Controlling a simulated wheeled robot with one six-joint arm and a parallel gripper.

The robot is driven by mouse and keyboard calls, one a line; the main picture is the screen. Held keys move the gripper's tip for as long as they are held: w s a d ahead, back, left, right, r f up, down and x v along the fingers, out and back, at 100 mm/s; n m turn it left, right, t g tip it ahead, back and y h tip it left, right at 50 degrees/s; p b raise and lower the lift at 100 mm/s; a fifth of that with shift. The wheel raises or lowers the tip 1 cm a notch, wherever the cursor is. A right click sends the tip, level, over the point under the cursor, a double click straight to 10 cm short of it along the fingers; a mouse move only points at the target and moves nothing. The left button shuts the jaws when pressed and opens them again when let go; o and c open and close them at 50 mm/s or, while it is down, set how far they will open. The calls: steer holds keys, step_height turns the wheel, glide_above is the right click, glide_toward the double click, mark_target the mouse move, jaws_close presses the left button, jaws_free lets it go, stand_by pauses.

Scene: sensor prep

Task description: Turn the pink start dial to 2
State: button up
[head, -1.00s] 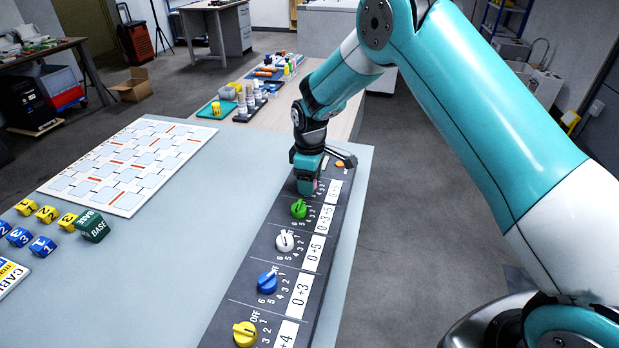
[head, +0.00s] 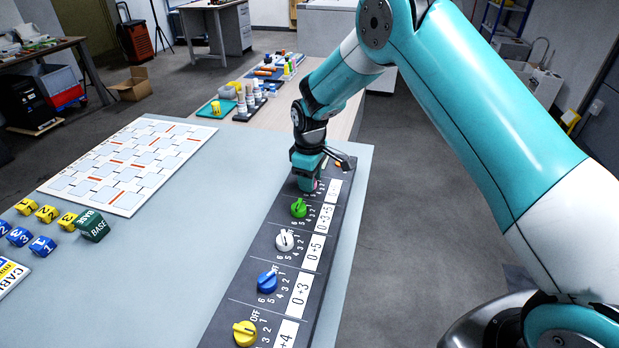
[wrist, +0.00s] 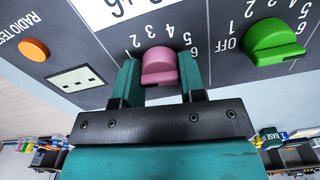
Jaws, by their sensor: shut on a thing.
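The pink dial (wrist: 159,65) sits on a dark panel (wrist: 200,75), with white numbers fanned around it in the wrist view. My gripper (wrist: 158,84) is shut on it, one teal finger on each side. Which number the dial points to I cannot tell.
A green dial (wrist: 273,43) stands close beside the pink one; white (head: 285,241), blue (head: 267,282) and yellow (head: 244,333) dials follow nearer. An orange button (wrist: 34,50) lies on the other side. A card board (head: 128,203) and number blocks (head: 46,214) are on the left.

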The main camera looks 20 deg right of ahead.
steer(key=m, duration=0.5)
steer(key=shift+r, duration=0.1)
steer(key=m, duration=0.5)
steer(key=shift+w, duration=0.1)
steer(key=shift+m, duration=0.3)
steer(key=o, duration=0.9)
step_height(320, 180, up, 17)
steer(key=shift+r+b, duration=0.2)
steer(key=shift+b, duration=0.2)
